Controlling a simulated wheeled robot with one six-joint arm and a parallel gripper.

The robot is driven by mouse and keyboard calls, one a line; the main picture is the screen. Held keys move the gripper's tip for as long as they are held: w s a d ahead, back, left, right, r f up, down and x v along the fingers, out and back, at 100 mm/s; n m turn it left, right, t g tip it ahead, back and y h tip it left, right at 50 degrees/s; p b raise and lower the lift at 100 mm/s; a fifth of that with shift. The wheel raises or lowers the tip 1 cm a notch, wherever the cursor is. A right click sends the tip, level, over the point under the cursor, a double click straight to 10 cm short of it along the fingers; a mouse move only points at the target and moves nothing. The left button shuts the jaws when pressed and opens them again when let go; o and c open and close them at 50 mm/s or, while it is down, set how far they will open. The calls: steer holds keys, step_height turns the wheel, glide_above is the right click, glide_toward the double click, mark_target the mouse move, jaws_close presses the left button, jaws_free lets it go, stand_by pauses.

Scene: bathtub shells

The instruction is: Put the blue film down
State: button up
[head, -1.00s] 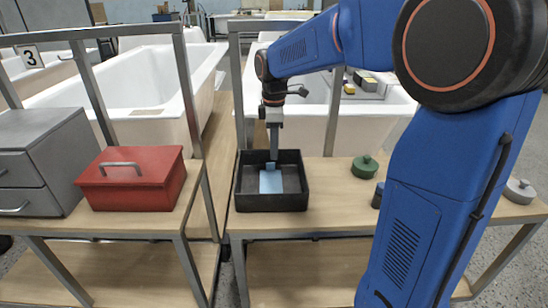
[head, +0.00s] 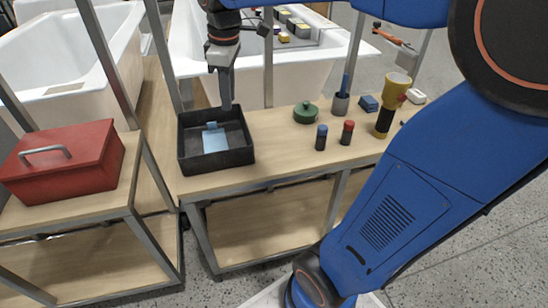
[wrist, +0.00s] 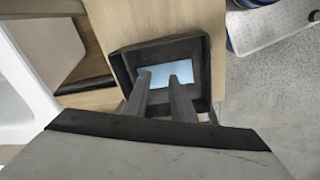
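The blue film (head: 215,140), a light blue flat piece with a small raised tab at its far end, lies on the floor of a black open tray (head: 216,167). The tray stands on the wooden bench. My gripper (head: 226,106) points down over the far part of the tray, with its tips apart from the film. In the wrist view, my gripper (wrist: 161,80) shows two separated fingers with nothing held. The film (wrist: 168,70) shows beyond them inside the tray (wrist: 118,72), and the fingers partly cover it.
A red box (head: 62,163) stands on the left bench. Right of the tray are a green lidded pot (head: 306,113), a blue-topped bottle (head: 321,138), a red-topped bottle (head: 347,133) and a yellow-and-black torch (head: 391,103). White bathtub shells stand behind.

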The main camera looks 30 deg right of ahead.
steer(key=s+d+f+m+t, duration=0.1)
steer(key=s+f+m, duration=0.4)
steer(key=s, duration=0.5)
steer(key=s+d+f+m+t, duration=0.1)
steer(key=s+f+m, duration=0.4)
steer(key=s, duration=0.5)
steer(key=shift+s+t, duration=0.15)
steer(key=shift+t, duration=0.55)
steer(key=shift+d, duration=0.1)
